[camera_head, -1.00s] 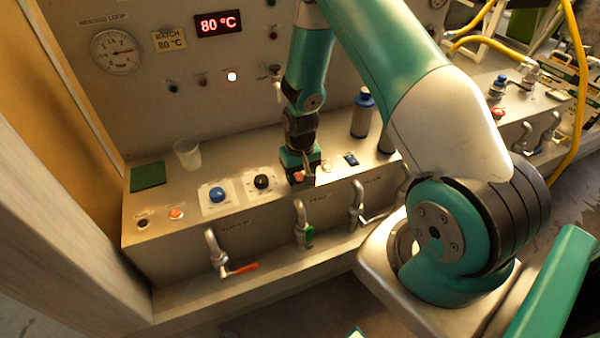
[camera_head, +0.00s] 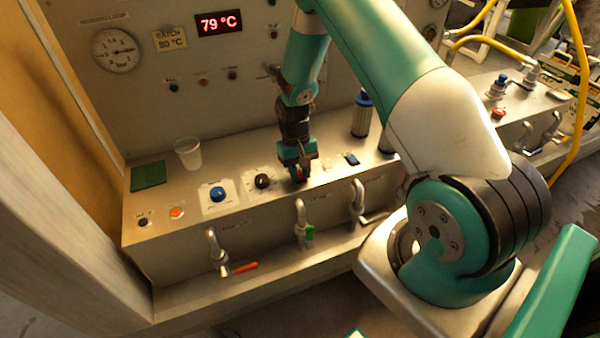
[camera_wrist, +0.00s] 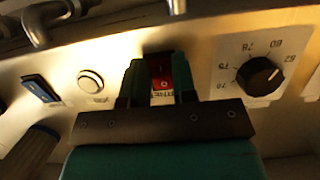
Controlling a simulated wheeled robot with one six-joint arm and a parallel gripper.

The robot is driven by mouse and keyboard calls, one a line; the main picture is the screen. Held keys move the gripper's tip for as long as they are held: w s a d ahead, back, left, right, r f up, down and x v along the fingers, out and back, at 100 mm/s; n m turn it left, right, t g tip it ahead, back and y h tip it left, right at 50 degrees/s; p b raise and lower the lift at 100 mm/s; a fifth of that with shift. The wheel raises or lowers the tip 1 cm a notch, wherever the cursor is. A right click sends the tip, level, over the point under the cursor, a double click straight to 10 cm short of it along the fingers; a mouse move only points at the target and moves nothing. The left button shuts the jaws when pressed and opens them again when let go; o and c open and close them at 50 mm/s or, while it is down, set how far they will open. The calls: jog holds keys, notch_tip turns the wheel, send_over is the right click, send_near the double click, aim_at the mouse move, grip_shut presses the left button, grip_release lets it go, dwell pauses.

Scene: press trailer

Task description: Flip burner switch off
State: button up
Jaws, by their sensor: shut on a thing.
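The burner switch, a red rocker (camera_wrist: 161,82), sits on the sloped metal panel (camera_head: 190,222). In the wrist view its red face shows between my two fingers, with a label partly hidden beside it. My gripper (camera_head: 297,174) points down at the panel and is shut on the switch, one finger on each side. In the head view only a little red shows at the fingertips, and the gripper hides most of the switch. The round lamp (camera_head: 232,75) on the back wall is dark. The red display (camera_head: 219,22) reads 79 °C.
A black dial (camera_wrist: 262,77) is on one side of the switch; a white round button (camera_wrist: 90,80) and blue rocker (camera_wrist: 40,88) are on the other. Taps (camera_head: 302,222) line the front.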

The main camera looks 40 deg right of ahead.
jog(key=o, duration=0.9)
jog(key=b+v, duration=0.4)
jog(key=v, duration=1.3)
jog(key=shift+w+r+b, duration=0.15)
jog(key=shift+r+b, duration=0.05)
jog(key=shift+b, duration=0.1)
jog(key=s+a+r+n+t+b, duration=0.1)
jog(key=s+a+r+n, duration=0.2)
jog(key=s+a, duration=0.3)
jog(key=s+a+r+n+t, duration=0.15)
jog(key=s+a+r, duration=0.25)
jog(key=a, duration=0.5)
jog(key=s+a+n+y, duration=0.1)
jog(key=s+a+n, duration=0.1)
jog(key=s, duration=0.3)
jog(key=s+a+n+y+b, duration=0.1)
jog(key=s+a+n, duration=0.1)
jog(key=s, duration=0.3)
jog(key=s+a+r+n+y, duration=0.1)
jog(key=s+a+n, duration=0.1)
jog(key=s+a, duration=0.2)
jog(key=shift+s+a, duration=0.15)
jog(key=shift+s, duration=0.4)
jog(key=shift+s+a, duration=0.15)
jog(key=shift+s, duration=0.35)
